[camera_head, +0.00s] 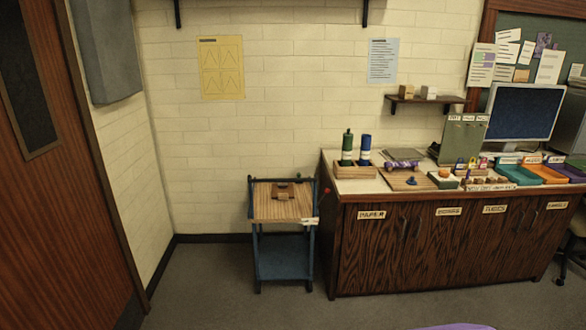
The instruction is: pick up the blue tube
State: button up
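The blue tube (366,143) stands upright near the left end of the wooden cabinet's top. It is dark blue with a white band low down, and its foot is in a low wooden holder (354,173). A green tube (348,141) with a narrow top, also white-banded, stands just left of it in the same holder. My gripper is not in view, so I cannot tell whether it is open or shut.
The cabinet (375,240) bears boards, small items and coloured trays such as a teal tray (518,175). A blue cart (283,262) stands against its left side. A wooden door (65,200) is at left. The grey floor (225,295) in front is mostly clear.

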aim_at(365, 143)
jog(key=i+j+z, duration=0.15)
jog(key=i+z, duration=0.15)
jog(key=i, duration=0.2)
jog(key=i+j+z, duration=0.25)
jog(key=i, duration=0.3)
jog(key=i+l+u, duration=0.5)
jog(key=i+l, duration=1.35)
jog(key=i, duration=0.1)
